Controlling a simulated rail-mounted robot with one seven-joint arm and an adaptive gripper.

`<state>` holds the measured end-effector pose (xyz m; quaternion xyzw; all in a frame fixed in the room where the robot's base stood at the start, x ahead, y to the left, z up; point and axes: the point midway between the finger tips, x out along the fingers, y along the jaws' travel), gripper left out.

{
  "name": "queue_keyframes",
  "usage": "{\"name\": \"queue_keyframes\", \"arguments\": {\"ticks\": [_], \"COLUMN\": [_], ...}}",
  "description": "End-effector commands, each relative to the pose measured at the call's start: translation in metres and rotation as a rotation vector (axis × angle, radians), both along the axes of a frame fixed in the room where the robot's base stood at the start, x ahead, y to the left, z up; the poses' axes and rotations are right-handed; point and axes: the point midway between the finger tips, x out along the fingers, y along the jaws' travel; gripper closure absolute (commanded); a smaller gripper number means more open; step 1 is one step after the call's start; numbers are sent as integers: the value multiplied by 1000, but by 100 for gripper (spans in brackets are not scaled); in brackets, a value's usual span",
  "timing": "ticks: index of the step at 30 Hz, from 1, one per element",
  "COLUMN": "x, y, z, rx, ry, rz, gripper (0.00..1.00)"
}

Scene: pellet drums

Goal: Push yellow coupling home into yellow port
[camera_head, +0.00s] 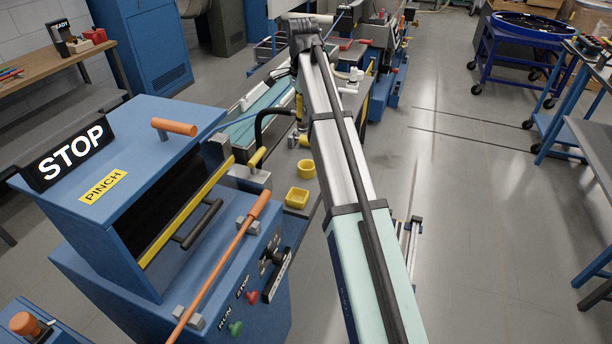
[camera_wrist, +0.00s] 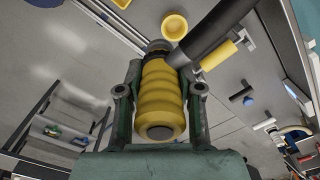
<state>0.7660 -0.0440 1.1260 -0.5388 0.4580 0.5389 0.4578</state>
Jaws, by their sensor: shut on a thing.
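The yellow coupling (camera_wrist: 160,105) is a ribbed yellow cylinder in the wrist view. My gripper (camera_wrist: 158,98) is shut on it, with one green finger on each side. A dark collar sits at its far end, and a thick dark hose or bar crosses close by that end. A yellow cylinder (camera_wrist: 217,56) lies beyond to the right, apart from the coupling. I cannot tell which part is the yellow port, or whether the coupling touches it. In the head view my arm hides most of the gripper.
Two yellow cups (camera_head: 297,197) (camera_head: 306,168) sit on the dark bench; a round yellow cup also shows in the wrist view (camera_wrist: 175,26). The blue machine (camera_head: 135,130) with STOP and PINCH signs stands left, with an orange-tipped lever (camera_head: 225,262). Open floor (camera_head: 470,200) lies right.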

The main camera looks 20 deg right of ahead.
Motion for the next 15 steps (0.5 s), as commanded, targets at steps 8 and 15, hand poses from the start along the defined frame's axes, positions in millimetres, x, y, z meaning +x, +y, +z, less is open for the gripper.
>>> {"name": "queue_keyframes", "arguments": {"ticks": [8, 15], "x": [37, 35], "y": [-23, -22], "z": [-18, -73], "rx": [1, 1], "ry": [2, 3], "rz": [0, 1], "gripper": [100, 100]}}
